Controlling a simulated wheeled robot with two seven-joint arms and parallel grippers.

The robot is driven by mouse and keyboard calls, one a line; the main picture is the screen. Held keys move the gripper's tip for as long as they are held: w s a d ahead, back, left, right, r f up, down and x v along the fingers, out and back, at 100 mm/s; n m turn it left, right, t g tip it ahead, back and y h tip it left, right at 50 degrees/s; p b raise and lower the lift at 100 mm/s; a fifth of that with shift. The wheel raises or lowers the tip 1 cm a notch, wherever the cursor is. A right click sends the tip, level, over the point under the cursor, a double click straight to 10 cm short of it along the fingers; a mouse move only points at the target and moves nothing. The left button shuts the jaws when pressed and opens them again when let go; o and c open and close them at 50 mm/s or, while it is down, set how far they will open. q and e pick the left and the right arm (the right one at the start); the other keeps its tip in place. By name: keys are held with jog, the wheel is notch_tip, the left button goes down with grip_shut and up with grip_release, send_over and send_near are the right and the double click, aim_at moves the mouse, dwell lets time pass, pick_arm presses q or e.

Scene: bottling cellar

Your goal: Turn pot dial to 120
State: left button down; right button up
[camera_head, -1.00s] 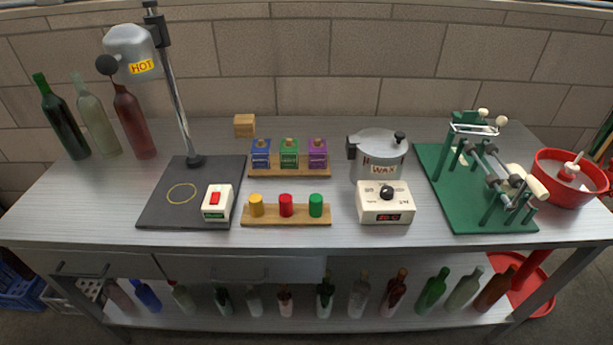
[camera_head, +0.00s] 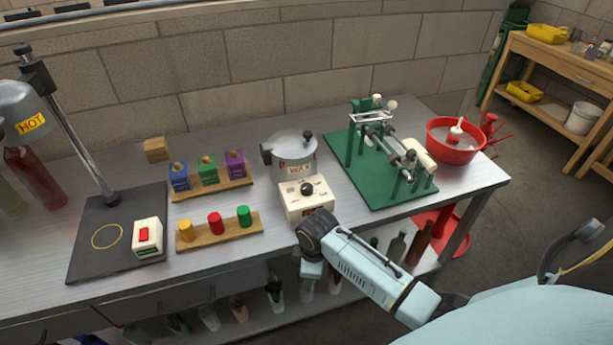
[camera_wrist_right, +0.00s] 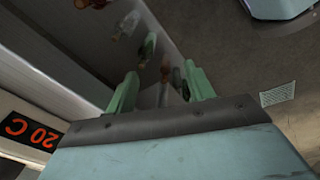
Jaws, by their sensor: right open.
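The wax pot (camera_head: 295,156) is a grey lidded vessel marked WAX, standing behind a cream control box (camera_head: 295,206) on the bench. The black pot dial (camera_head: 307,188) is on top of this box. In the right wrist view the box's display (camera_wrist_right: 30,131) appears rotated at the left edge, with orange "20 C" readable; any digit before it is not clear. My right gripper (camera_head: 311,271) is in front of the bench edge, below and apart from the dial. In its wrist view the green fingers (camera_wrist_right: 160,88) are open and empty. My left gripper is out of view.
A green corking stand (camera_head: 385,160) and a red bowl (camera_head: 453,142) are to the right. Left are a rack of coloured boxes (camera_head: 212,190), a board of coloured stoppers (camera_head: 218,231) and a heater plate (camera_head: 118,232). Bottles (camera_head: 274,290) stand on the lower shelf.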

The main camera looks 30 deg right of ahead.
notch_tip(320, 180, up, 7)
jog(key=w+n, duration=0.2)
notch_tip(320, 180, up, 18)
jog(key=n+g+p, duration=0.1)
jog(key=n, duration=0.6)
send_over(307, 186)
notch_tip(307, 186, down, 14)
jog(key=shift+a+r+b, duration=0.1)
jog(key=shift+r+b, duration=0.15)
jog(key=shift+b, duration=0.1)
jog(key=c, duration=1)
